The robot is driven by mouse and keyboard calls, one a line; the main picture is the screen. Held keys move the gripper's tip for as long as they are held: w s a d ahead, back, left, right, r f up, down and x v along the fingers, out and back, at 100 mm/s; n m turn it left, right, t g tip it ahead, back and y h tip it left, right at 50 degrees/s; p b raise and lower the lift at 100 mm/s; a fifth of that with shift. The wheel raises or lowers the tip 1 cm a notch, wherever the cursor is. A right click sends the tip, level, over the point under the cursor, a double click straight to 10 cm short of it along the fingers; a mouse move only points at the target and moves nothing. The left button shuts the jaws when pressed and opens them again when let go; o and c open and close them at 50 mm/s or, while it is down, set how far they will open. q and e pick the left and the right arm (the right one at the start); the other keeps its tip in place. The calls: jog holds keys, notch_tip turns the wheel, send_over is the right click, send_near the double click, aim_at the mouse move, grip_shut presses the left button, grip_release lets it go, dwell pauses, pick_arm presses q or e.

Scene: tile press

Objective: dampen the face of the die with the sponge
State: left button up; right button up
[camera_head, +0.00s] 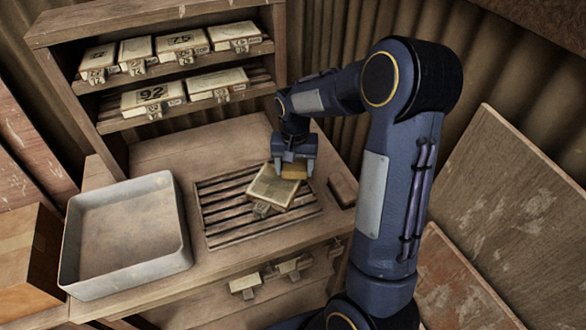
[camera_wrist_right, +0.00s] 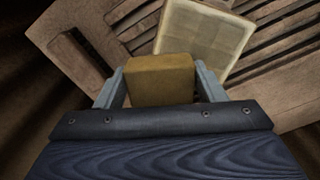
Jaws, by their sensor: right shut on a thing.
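The die (camera_head: 272,187) is a pale, flat square block with a framed face turned up. It lies askew on the slatted rack (camera_head: 217,229) on the bench, and its face also shows in the right wrist view (camera_wrist_right: 203,38). My right gripper (camera_head: 293,171) is shut on the yellow-brown sponge (camera_wrist_right: 160,79). It holds the sponge at the far right edge of the die. In the right wrist view the sponge overlaps the die's lower left edge; I cannot tell whether they touch. My left gripper is not in view.
A grey metal tray (camera_head: 124,285) stands on the bench left of the rack. A shelf (camera_head: 97,84) with several numbered blocks stands behind. A small brown block-like piece (camera_head: 343,189) lies right of the rack. Boards (camera_head: 523,190) lean at the right.

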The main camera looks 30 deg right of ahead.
jog(key=shift+r+p, duration=0.95)
jog(key=shift+r, duration=0.6)
